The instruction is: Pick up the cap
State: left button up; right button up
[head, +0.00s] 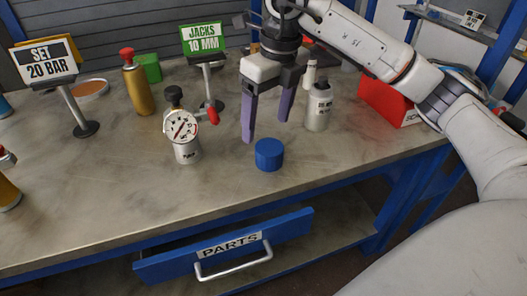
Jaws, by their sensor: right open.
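A blue round cap (269,155) sits on the grey worktop near its front edge, in the middle of the head view. My right gripper (265,128) comes in from the upper right, with its two purple fingers pointing down and spread apart. It is open and empty, behind and above the cap in the picture. The left fingertip ends a little left of the cap, and the right finger ends higher up. I see no contact with the cap. My left gripper is not in the view.
A pressure gauge (184,130) stands left of the cap, and a grey bottle (318,107) stands behind right. A gold bottle (138,88), two signs (44,60) (203,40) and a red box (388,101) are farther off. The PARTS drawer (225,246) hangs open below the front edge.

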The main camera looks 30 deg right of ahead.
aim_at(270, 147)
jog(key=f, duration=0.1)
jog(key=d+f, duration=0.1)
jog(key=f, duration=0.2)
jog(key=shift+w+d+f, duration=0.15)
jog(key=shift+w+d, duration=0.05)
jog(key=shift+w, duration=0.05)
notch_tip(270, 147, down, 4)
jog(key=shift+a+f, duration=0.1)
jog(key=shift+f, duration=0.05)
jog(key=shift+f+b, duration=0.3)
jog(key=shift+f, duration=0.2)
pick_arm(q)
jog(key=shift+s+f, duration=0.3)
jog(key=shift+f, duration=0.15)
pick_arm(e)
jog(key=shift+w, duration=0.1)
